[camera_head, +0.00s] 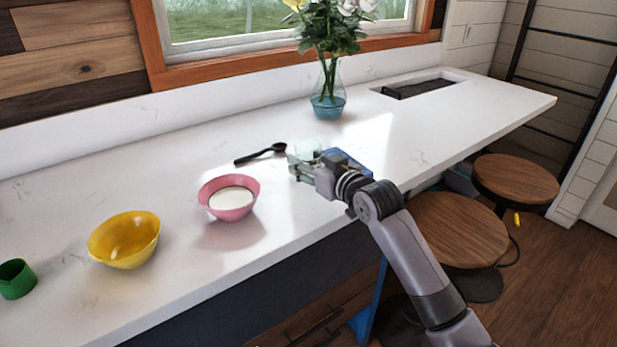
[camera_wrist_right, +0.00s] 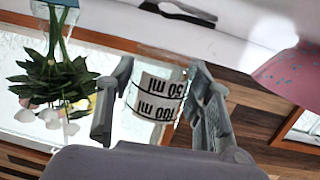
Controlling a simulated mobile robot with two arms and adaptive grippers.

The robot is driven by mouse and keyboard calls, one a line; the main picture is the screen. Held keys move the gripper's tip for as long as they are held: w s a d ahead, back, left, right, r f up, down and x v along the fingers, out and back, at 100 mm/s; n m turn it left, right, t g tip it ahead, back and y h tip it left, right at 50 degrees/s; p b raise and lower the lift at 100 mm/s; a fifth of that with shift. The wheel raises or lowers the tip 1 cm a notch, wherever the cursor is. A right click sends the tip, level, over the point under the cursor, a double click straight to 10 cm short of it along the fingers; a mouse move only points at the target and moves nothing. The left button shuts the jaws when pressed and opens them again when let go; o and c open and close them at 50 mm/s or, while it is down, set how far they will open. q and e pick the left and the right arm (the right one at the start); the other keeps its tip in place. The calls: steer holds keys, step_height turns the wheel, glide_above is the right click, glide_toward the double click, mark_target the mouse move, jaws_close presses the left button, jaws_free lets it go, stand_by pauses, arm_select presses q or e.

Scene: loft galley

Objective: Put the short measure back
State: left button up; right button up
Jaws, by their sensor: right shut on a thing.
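My right gripper (camera_head: 302,165) is over the counter, right of the pink bowl. It is shut on a clear measure with black-on-white "50 ml" and "100 ml" labels, likely the short measure. In the right wrist view the measure (camera_wrist_right: 157,97) sits between the two fingers of the right gripper (camera_wrist_right: 160,100), its lettering upside down in the picture. In the head view it is small, see-through and partly hidden by the fingers. I cannot tell whether it touches the counter. My left gripper is not in view.
A black spoon (camera_head: 262,154), pink bowl (camera_head: 230,213) with white contents, yellow bowl (camera_head: 125,250) and green cup (camera_head: 17,279) are leftward. A flower vase (camera_head: 327,105) stands behind. Stools (camera_head: 455,228) stand in front.

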mark_target(308, 190)
steer(key=shift+f, duration=2.5)
steer(key=o, duration=1.2)
steer(key=shift+o, duration=0.2)
steer(key=shift+r, duration=0.1)
steer(key=shift+s+d, duration=0.1)
steer(key=v, duration=1.1)
steer(key=shift+s+d+r+b, duration=0.2)
steer(key=shift+s+b, duration=0.1)
steer(key=shift+b, duration=0.15)
steer(key=shift+f, duration=0.1)
